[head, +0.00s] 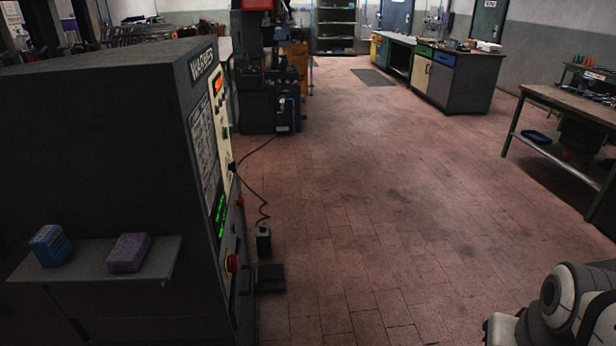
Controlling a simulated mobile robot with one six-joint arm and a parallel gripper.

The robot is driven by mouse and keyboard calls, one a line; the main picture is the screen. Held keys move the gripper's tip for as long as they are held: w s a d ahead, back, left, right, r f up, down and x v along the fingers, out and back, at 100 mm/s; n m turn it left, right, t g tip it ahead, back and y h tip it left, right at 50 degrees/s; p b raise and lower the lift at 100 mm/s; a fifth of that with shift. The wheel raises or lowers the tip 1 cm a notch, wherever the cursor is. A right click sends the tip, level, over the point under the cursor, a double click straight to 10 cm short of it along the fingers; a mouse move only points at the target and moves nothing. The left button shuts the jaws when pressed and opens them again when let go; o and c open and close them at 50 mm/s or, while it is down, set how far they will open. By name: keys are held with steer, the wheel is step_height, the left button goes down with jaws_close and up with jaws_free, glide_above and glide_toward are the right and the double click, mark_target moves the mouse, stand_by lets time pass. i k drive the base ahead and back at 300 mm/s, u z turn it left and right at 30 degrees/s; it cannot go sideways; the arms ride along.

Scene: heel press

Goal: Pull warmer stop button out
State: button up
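The warmer (95,120) is a large dark cabinet at the left, with the word WARMER at the top of its right-hand face. I see its control panel (220,105) at a steep angle. A red stop button (232,263) on a yellow base sits low on that face, seen almost from the side. I cannot tell whether it is pressed in or out. My gripper is not in view; only part of my arm shows at the bottom right corner, well apart from the warmer.
A shelf (100,275) on the warmer's near side holds a blue box (50,246) and a purple block (127,253). A cable runs to a small dark box (263,240) on the floor. A workbench (570,105) stands right. The brick floor (370,210) between is clear.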

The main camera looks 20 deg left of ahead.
mark_target(241, 203)
steer(key=u, duration=0.5)
steer(key=i, duration=1.2)
steer(key=u, duration=0.95)
steer(key=i, duration=0.6)
steer(key=u, duration=0.4)
steer(key=k, duration=0.8)
steer(key=u, duration=0.2)
steer(key=i, duration=0.8)
steer(key=z, duration=0.05)
